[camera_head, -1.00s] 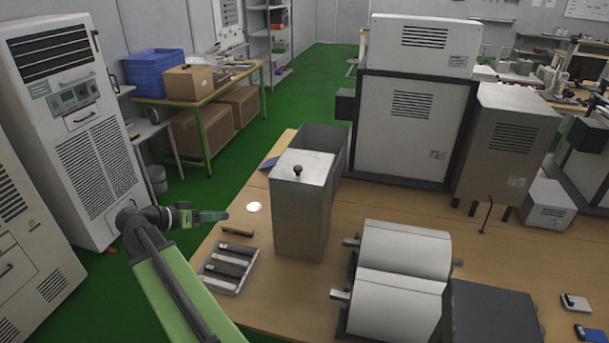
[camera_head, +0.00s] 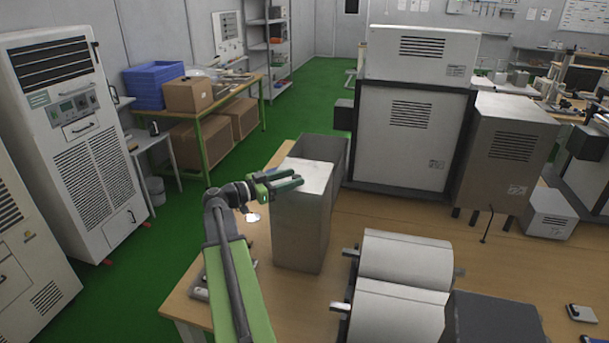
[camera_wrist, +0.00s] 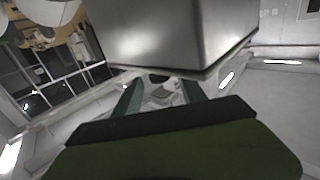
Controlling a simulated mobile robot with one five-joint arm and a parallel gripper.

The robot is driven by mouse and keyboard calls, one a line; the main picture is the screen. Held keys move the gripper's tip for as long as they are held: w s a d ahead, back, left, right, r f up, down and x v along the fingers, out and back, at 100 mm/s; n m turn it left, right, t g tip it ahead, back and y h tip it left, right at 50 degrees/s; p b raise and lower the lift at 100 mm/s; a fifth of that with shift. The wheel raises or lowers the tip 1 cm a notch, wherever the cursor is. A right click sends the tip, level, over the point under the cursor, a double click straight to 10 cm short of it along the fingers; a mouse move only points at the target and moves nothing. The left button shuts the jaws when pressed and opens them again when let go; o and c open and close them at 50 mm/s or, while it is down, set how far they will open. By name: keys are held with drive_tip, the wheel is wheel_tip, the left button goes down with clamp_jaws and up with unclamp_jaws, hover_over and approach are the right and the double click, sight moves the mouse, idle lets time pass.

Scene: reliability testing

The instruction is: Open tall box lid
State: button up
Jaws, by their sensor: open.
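The tall grey metal box (camera_head: 302,232) stands upright on the wooden table in the head view. Its flat lid (camera_head: 318,172) lies closed on top. My gripper (camera_head: 297,182) is open, with its green fingers over the left part of the lid. The lid's black knob is hidden in the head view by my gripper. In the wrist view, the box (camera_wrist: 170,35) fills the top middle, just beyond the two spread fingers (camera_wrist: 160,95). A small dark shape between the fingers may be the knob. I cannot tell whether the fingers touch anything.
An open grey bin (camera_head: 325,152) stands close behind the box. A white two-roller machine (camera_head: 400,280) is to the right on the table (camera_head: 300,290). A large cabinet (camera_head: 410,135) stands behind. A white disc (camera_head: 253,218) lies left of the box.

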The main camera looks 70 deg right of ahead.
sight(305, 174)
drive_tip(key=x, duration=0.5)
drive_tip(key=shift+s+d, duration=0.1)
drive_tip(key=shift+d, duration=0.1)
clamp_jaws()
idle(1.1)
